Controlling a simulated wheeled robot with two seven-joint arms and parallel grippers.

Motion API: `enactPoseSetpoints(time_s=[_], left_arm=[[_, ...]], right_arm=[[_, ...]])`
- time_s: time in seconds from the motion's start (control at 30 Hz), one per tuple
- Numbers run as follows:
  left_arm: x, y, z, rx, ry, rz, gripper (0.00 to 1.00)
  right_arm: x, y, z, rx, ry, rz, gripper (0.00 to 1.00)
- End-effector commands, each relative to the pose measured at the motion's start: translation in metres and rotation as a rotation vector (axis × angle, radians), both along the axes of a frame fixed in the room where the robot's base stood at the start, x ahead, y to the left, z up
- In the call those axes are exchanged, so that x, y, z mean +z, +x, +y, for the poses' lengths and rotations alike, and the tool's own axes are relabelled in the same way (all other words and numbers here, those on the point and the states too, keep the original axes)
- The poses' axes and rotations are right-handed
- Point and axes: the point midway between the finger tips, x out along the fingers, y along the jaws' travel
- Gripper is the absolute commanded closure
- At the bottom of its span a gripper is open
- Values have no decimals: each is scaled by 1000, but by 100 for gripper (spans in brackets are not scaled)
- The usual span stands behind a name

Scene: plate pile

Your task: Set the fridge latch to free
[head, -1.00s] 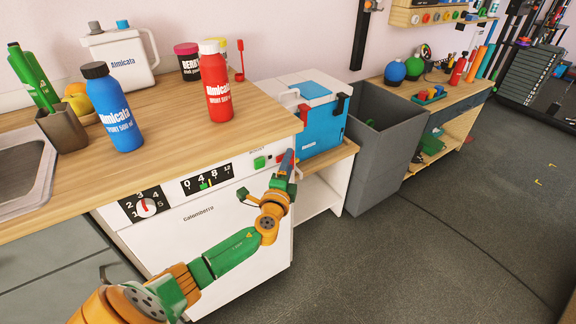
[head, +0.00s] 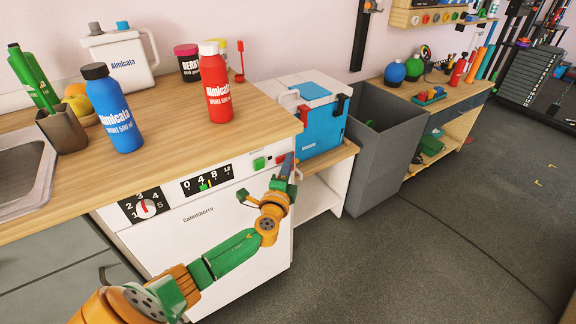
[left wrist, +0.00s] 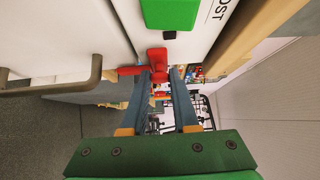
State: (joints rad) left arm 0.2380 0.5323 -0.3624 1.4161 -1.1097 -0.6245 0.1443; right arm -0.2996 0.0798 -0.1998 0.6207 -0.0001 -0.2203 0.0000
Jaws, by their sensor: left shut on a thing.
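The white front panel of the appliance (head: 225,225) is under the wooden counter. A small red latch part (head: 281,159) sits at the panel's top right corner, partly hidden by my left gripper (head: 287,167). In the left wrist view, the red latch (left wrist: 157,60) is at the fingertips, and my left gripper (left wrist: 161,78) is shut on it. How the latch is set cannot be read. A green square button (head: 259,163) is to its left and is large in the left wrist view (left wrist: 170,12). My right gripper is not in view.
The counter (head: 180,130) overhangs just above the gripper and holds a red bottle (head: 217,90) and a blue bottle (head: 112,110). A blue and white cooler (head: 322,125) stands close to the right, beside a grey bin (head: 375,165). The floor at right is clear.

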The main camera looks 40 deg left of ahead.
Motion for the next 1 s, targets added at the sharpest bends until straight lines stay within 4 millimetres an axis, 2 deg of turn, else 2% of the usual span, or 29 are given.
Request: enactPoseSetpoints(time_s=[0.73,0.9,1.0], left_arm=[[-1,1,-1,-1,-2,1,100],[-5,22,-9,1,-3,-2,100],[-3,30,-13,0,-2,-1,100]], right_arm=[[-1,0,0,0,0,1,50],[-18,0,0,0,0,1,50],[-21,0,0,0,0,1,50]])
